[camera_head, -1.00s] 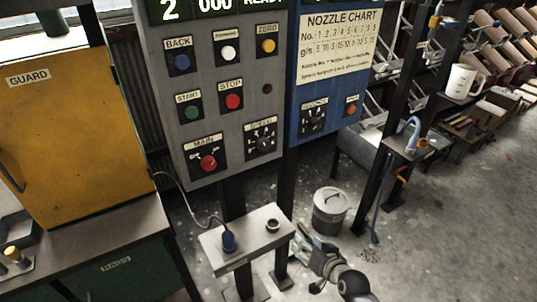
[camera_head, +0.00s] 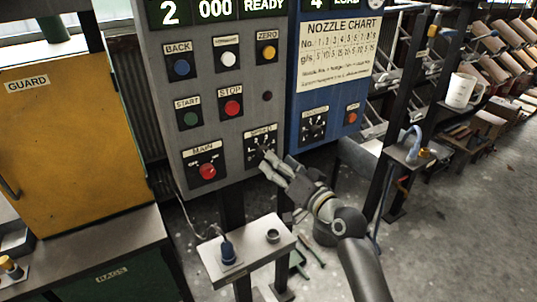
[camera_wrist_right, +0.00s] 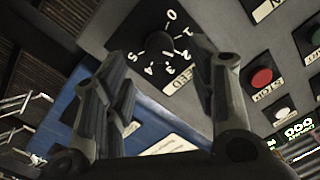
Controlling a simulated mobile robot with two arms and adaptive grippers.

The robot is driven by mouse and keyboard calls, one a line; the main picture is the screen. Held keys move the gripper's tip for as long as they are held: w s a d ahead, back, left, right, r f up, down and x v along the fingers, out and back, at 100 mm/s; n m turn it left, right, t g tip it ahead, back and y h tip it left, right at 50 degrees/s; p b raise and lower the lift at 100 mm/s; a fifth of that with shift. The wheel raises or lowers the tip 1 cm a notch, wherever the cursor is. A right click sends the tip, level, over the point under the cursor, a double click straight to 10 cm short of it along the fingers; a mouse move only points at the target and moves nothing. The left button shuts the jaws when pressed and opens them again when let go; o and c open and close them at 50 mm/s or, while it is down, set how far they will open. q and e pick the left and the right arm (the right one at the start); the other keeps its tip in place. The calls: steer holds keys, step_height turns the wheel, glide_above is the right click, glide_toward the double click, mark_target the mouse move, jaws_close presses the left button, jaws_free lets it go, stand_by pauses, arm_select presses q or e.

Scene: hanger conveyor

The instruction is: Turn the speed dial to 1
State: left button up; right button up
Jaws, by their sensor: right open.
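The speed dial (camera_head: 259,142) is a black knob on a dark square plate, low on the right of the grey control panel (camera_head: 217,60). In the right wrist view the speed dial (camera_wrist_right: 159,43) shows white numbers from 0 to 5 around it, upside down and tilted. Which number its pointer marks is too dark to tell. My right gripper (camera_head: 269,163) is at the dial's lower right in the head view. In the wrist view its two fingers (camera_wrist_right: 159,55) are apart, one on each side of the knob, with no clear contact. My left gripper is out of view.
The red main switch (camera_head: 208,171) is left of the dial, and the red stop button (camera_head: 232,108) is above. A blue panel (camera_head: 335,75) with another dial (camera_head: 314,125) adjoins on the right. A small stand (camera_head: 250,252) with a blue plug is below.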

mark_target(264, 152)
steer(key=x, duration=0.5)
steer(key=shift+w, duration=0.1)
steer(key=c, duration=1)
steer(key=shift+c, duration=0.2)
steer(key=shift+r+n+h+p, duration=0.1)
steer(key=shift+n+h+p, duration=0.4)
steer(key=shift+n, duration=3.7)
